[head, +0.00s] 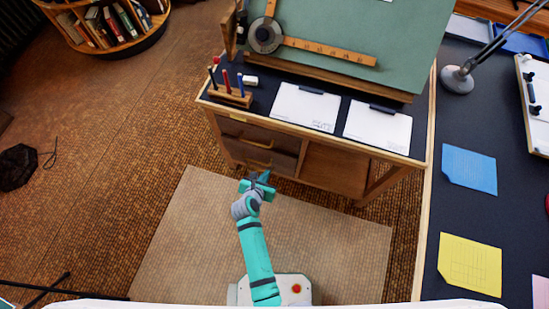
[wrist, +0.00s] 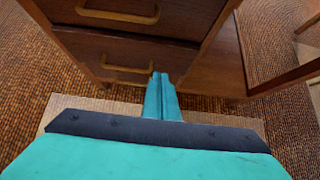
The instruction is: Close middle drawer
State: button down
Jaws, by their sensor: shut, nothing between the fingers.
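The wooden desk's drawer stack (head: 279,140) is at the desk's left, with brown fronts and brass bar handles. In the wrist view an upper drawer front has a handle (wrist: 118,16), and a lower front has another handle (wrist: 127,68). I cannot tell for certain which front is the middle drawer, or how far any drawer stands out. My teal gripper (wrist: 161,80) is shut and empty, its tips near the lower front, right of its handle. Contact is unclear. In the head view my gripper (head: 264,178) is low in front of the stack.
The desk (head: 262,104) bears a pen holder (head: 233,95), papers and a green drafting board (head: 380,45). A dark side table (head: 425,225) bounds the right.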

aim_at(277, 154)
jog(key=shift+w+d+r+x, duration=0.1)
jog(key=shift+w+r+x, duration=0.2)
jog(key=shift+x, duration=1.75)
jog(key=shift+w+d+r+x, duration=0.1)
jog(key=shift+w+r+x, duration=0.2)
jog(key=shift+x, duration=1.75)
jog(key=shift+w+d+r+x, duration=0.1)
jog(key=shift+w+r+x, duration=0.2)
jog(key=shift+x, duration=1.75)
